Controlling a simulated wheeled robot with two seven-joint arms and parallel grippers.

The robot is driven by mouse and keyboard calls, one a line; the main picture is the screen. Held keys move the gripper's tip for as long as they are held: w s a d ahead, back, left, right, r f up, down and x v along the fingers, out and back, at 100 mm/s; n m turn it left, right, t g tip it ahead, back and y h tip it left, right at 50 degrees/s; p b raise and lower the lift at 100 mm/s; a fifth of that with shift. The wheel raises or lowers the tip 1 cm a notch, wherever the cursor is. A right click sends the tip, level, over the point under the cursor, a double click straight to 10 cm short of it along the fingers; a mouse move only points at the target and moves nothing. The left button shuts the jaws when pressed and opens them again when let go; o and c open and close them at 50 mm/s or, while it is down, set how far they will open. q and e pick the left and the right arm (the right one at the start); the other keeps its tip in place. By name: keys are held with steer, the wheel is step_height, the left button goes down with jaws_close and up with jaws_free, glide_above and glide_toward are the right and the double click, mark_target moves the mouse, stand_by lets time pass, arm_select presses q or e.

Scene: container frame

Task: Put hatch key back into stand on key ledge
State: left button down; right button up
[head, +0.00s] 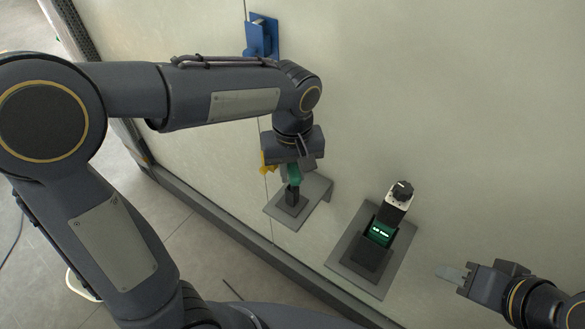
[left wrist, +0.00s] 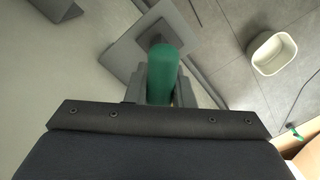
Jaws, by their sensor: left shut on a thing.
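My left gripper (head: 294,166) is shut on the green handle of the hatch key (head: 294,175). In the left wrist view the green handle (left wrist: 163,75) is between the two fingers (left wrist: 160,88). The dark stand (head: 292,197) is on the grey key ledge (head: 312,205), straight below the handle. The ledge's plate also shows in the left wrist view (left wrist: 122,52). The key's lower end is hidden, so I cannot tell whether it is inside the stand or just above it. My right gripper (head: 450,273) is away at the lower right, with nothing visible in it.
A second grey ledge (head: 345,245) to the right carries a device with a green screen (head: 381,232) and a black knob. A blue bracket (head: 262,36) is on the pale wall above. A yellow part (head: 267,165) shows beside my left gripper. A white bin (left wrist: 272,53) is on the floor.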

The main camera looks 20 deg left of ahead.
arm_select(q)
steer(key=shift+f+b, duration=0.65)
steer(key=shift+f, duration=0.2)
stand_by(0.6)
steer(key=c, duration=1.2)
jaws_free()
steer(key=shift+o, duration=0.2)
steer(key=shift+r, duration=0.1)
step_height(320, 180, up, 8)
steer(key=shift+f, duration=0.15)
step_height(320, 180, up, 6)
steer(key=p, duration=0.6)
